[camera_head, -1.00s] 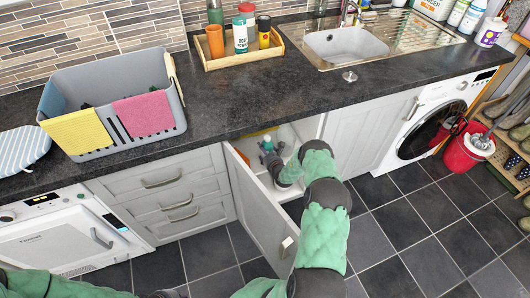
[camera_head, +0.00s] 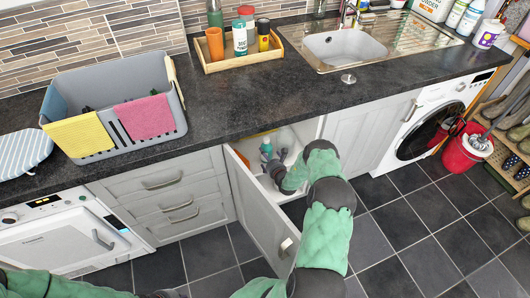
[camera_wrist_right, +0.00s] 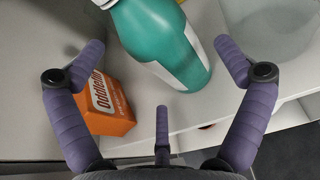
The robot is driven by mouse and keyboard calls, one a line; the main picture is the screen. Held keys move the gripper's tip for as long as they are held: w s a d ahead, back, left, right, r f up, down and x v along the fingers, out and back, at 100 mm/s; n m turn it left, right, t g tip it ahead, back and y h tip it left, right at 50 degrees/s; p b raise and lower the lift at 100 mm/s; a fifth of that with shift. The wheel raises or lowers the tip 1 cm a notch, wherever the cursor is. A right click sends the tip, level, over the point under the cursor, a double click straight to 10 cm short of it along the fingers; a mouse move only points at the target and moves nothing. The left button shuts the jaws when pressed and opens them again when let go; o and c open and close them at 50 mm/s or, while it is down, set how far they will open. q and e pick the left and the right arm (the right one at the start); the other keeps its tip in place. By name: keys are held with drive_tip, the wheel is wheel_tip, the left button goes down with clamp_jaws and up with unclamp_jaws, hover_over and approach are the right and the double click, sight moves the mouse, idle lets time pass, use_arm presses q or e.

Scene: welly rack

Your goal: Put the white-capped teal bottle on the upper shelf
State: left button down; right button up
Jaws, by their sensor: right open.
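The teal bottle (camera_head: 266,149) stands inside the open cupboard under the counter. In the right wrist view the teal bottle (camera_wrist_right: 160,45) shows large, with a white label and a bit of white at its upper end, cut off by the frame. My right gripper (camera_head: 270,165) reaches into the cupboard close to the bottle. In the wrist view its purple fingers (camera_wrist_right: 167,60) are spread, with the bottle ahead between them and not clasped. A pale shelf board (camera_wrist_right: 145,148) shows below the bottle. The upper shelf cannot be made out.
An orange box (camera_wrist_right: 107,105) stands left of the bottle, beside a finger. A translucent container (camera_wrist_right: 275,25) is at the right. The open cupboard door (camera_head: 262,212) stands left of my right arm. The counter (camera_head: 200,95) overhangs the cupboard.

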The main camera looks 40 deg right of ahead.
drive_tip(key=p+v, duration=0.2)
drive_tip(key=v, duration=0.6)
